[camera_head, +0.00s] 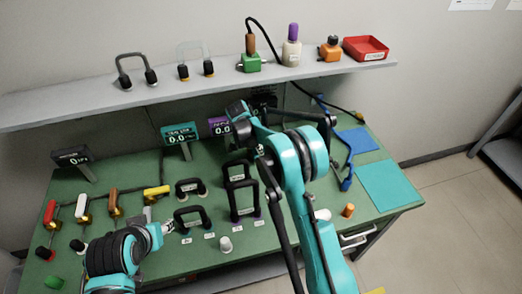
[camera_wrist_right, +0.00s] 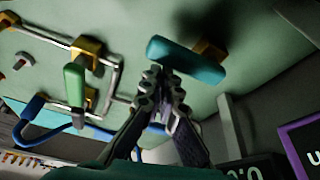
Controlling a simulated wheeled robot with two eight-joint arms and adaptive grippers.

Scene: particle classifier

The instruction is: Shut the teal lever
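The teal lever (camera_wrist_right: 186,60) is a rounded bar on a brass-coloured valve (camera_wrist_right: 209,54) in the right wrist view. I cannot make it out in the head view, where my right arm covers that area. My right gripper (camera_wrist_right: 158,76) has its fingertips together at the lever's near left edge. Nothing shows between them, and I cannot tell whether they touch the lever. In the head view the right gripper (camera_head: 264,160) is largely hidden by its own arm. My left gripper (camera_head: 162,232) is low at the left, above the bench; its finger opening is unclear.
Teal (camera_head: 179,134) and purple (camera_head: 219,126) displays stand at the bench's back. Black-framed handles (camera_head: 245,200) occupy the middle bench.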

